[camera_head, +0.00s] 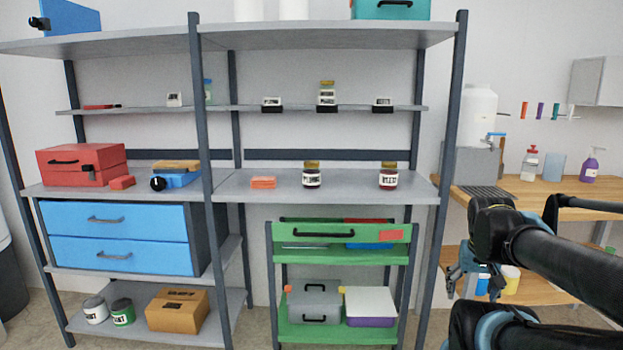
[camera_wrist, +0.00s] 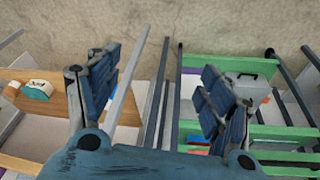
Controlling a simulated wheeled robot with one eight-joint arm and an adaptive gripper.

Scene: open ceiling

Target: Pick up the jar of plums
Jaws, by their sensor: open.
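Two dark jars with gold lids and white labels stand upright on the grey middle shelf (camera_head: 340,192): a left jar (camera_head: 312,176) and a right jar (camera_head: 388,177). The left label seems to read plums, but the print is too small to be sure. A paler jar (camera_head: 327,94) stands on the narrow upper shelf. My gripper (camera_head: 462,279) hangs at the right, beyond the rack's right post, lower than the middle shelf and apart from the jars. In the wrist view my gripper (camera_wrist: 165,78) is open and empty between its spread fingers; no jar shows there.
An orange block (camera_head: 263,182) lies left of the jars. A dark rack post (camera_head: 449,130) stands between my gripper and the shelf. A green cart (camera_head: 342,232) stands under the shelf. A wooden counter (camera_head: 520,192) is at the right. The shelf between the two jars is clear.

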